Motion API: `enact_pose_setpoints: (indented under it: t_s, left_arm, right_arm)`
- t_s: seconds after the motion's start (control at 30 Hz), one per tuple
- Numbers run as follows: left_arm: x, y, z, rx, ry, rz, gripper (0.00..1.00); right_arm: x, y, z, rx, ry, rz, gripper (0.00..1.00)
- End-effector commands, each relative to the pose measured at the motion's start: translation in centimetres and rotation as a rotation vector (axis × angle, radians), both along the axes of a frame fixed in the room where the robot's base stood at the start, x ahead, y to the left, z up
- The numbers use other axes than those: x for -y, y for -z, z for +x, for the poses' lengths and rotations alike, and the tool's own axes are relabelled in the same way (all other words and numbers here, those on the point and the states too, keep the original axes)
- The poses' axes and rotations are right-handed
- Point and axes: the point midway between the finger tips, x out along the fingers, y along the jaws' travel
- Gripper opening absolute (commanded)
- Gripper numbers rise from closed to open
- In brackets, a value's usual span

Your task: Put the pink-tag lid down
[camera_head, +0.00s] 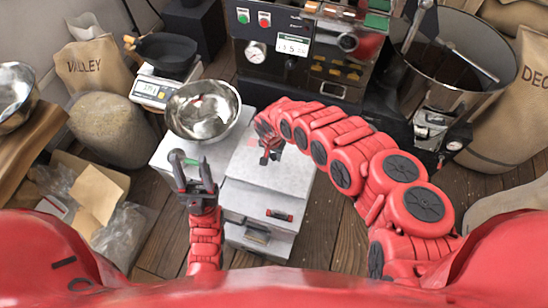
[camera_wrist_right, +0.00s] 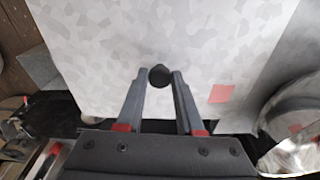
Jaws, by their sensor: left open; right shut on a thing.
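The pink-tag lid (camera_wrist_right: 110,45) is a pale grey, mottled flat panel with a black knob (camera_wrist_right: 159,76) and a pinkish-red square tag (camera_wrist_right: 221,94). My right gripper (camera_wrist_right: 160,78) is shut on the knob. In the head view the lid (camera_head: 290,170) appears as a white top over a white box-like unit (camera_head: 262,210); I cannot tell whether it rests on the unit or hangs just above. My right gripper (camera_head: 269,156) partly covers it. My left gripper (camera_head: 191,172) is open and empty, left of the lid, over a white surface (camera_head: 168,156).
A shiny metal bowl (camera_head: 203,110) stands behind my left gripper and shows in the right wrist view (camera_wrist_right: 290,140). A scale (camera_head: 152,92) with a black pan is further back. The roaster (camera_head: 310,50) stands behind. Sacks and packaging (camera_head: 100,195) lie left.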

Motion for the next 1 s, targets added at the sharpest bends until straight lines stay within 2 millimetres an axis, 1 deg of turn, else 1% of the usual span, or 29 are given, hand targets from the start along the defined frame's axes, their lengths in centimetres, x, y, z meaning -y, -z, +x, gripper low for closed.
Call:
enact_pose_setpoints:
  t_s: [0.03,0.1,0.17,0.43,0.53,0.57,0.7,0.73,1.0]
  left_arm:
    - [0.0,0.2,0.0,0.000,0.000,0.000,0.50]
    - [0.0,0.4,0.0,0.000,0.000,0.000,0.50]
    - [0.0,0.4,0.0,0.000,0.000,0.000,0.50]
    - [0.0,0.4,0.0,0.000,0.000,0.000,0.50]
    - [0.0,0.6,0.0,0.000,0.000,0.000,0.50]
    - [0.0,0.6,0.0,0.000,0.000,0.000,0.50]
    - [0.0,0.5,0.0,0.000,0.000,0.000,0.50]
    - [0.0,0.5,0.0,0.000,0.000,0.000,0.50]
    - [0.0,0.4,0.0,0.000,0.000,0.000,0.50]
  right_arm:
    - [-0.1,0.8,0.0,0.000,0.001,0.002,0.00]
    - [-0.1,1.7,-0.1,0.000,0.000,0.002,0.00]
    - [0.0,2.2,-0.1,0.000,0.001,0.000,0.00]
    - [0.2,2.2,0.0,0.000,0.000,-0.004,0.00]
    - [0.2,2.5,0.0,-0.001,0.000,-0.004,0.00]
    - [0.2,2.5,0.0,-0.001,0.000,-0.004,0.40]
    - [0.2,2.4,0.0,-0.001,0.000,-0.004,0.65]
    - [0.2,2.4,0.0,-0.001,0.000,-0.004,0.66]
    - [0.2,2.3,0.0,-0.001,0.000,-0.004,0.66]
